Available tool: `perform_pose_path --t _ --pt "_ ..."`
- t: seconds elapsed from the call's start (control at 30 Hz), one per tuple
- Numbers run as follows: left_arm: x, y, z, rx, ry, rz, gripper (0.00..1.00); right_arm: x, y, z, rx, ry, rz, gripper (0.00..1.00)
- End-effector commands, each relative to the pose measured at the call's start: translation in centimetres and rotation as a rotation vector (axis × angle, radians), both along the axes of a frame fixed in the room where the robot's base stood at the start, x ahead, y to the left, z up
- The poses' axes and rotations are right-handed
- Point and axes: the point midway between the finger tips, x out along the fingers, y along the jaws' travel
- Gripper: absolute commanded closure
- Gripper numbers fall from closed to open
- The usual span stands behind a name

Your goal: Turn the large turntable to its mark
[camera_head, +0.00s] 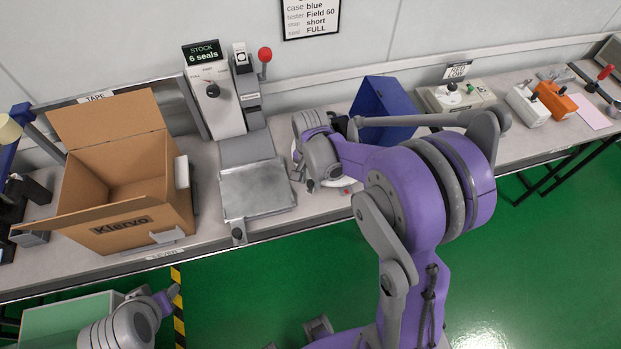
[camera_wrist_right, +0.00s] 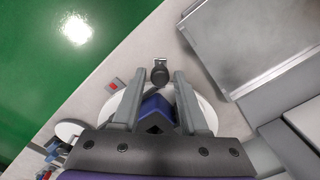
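A white round disc (camera_wrist_right: 207,112), which looks like the large turntable, lies under my right gripper (camera_wrist_right: 157,88) in the right wrist view. A blue block (camera_wrist_right: 156,106) sits over it between the two fingers. The fingers are apart, one on each side of the block; I cannot tell whether they press on it. In the head view my right gripper is down at the bench, mostly hidden by its own arm, and only a white edge of the disc shows. No turntable mark can be made out. My left arm is low at the left; its fingers cannot be made out.
A metal plate (camera_head: 258,190) and an open cardboard box (camera_head: 122,178) stand left of the right gripper. A blue bin (camera_head: 383,108) stands behind. A smaller white disc (camera_wrist_right: 68,130) is nearby.

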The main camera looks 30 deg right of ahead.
Motion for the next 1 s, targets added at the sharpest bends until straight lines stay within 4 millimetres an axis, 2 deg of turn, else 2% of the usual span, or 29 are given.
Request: perform_pose_path --t 0.03,0.2,0.23,1.0 --pt "0.0 0.0 0.0 0.0 0.0 0.0 0.5 0.0 0.0 0.01 0.0 0.0 0.0 0.68" --pt "0.0 0.0 0.0 0.0 0.0 0.0 0.5 0.0 0.0 0.02 0.0 0.0 0.0 0.98" --pt "0.0 0.0 0.0 0.0 0.0 0.0 0.5 -0.01 -0.01 0.02 0.0 0.0 0.0 1.0" --pt "0.0 0.0 0.01 0.0 0.0 0.0 0.5 0.01 -0.02 0.04 0.0 0.0 0.0 1.0"
